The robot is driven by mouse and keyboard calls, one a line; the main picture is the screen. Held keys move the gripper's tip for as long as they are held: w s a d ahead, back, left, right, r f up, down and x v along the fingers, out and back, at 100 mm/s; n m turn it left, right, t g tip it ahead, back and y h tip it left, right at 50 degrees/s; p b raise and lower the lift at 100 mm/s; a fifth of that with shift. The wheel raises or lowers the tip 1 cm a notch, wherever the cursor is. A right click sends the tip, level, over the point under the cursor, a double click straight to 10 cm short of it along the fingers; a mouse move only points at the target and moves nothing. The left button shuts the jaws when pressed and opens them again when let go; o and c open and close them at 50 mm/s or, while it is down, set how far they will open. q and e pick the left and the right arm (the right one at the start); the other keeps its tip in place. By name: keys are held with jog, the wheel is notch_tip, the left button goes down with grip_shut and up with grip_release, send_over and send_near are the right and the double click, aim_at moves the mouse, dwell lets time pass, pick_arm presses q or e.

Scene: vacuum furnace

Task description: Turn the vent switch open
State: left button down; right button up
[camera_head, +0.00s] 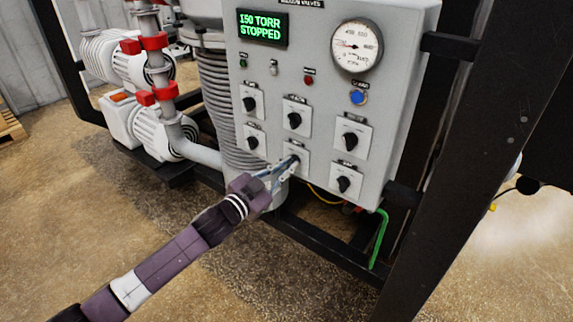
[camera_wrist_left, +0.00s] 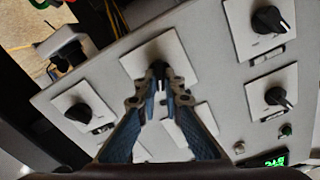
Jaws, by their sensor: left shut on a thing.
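A light grey control panel (camera_head: 322,90) carries several black rotary switches on white plates. My left gripper (camera_head: 292,164) is at the lower middle switch (camera_head: 297,157), reaching in from below left. In the left wrist view its two fingers (camera_wrist_left: 160,85) close in on the black knob of that switch (camera_wrist_left: 158,69), one on each side. The gripper is shut on this knob, and its plate (camera_wrist_left: 137,64) shows behind. The labels are too small to read, so I cannot tell which switch is the vent one. My right gripper is not in view.
Neighbouring knobs stand close by: lower left (camera_head: 252,141), upper middle (camera_head: 294,121), and right (camera_head: 344,184). A green display (camera_head: 263,26) reads 150 TORR STOPPED. A round gauge (camera_head: 356,46) is at the top right. A black frame post (camera_head: 465,150) stands right of the panel.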

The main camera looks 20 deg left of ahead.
pick_arm(q)
jog(key=shift+m, duration=0.6)
jog(key=c, duration=2.1)
grip_release()
jog(key=v, duration=1.2)
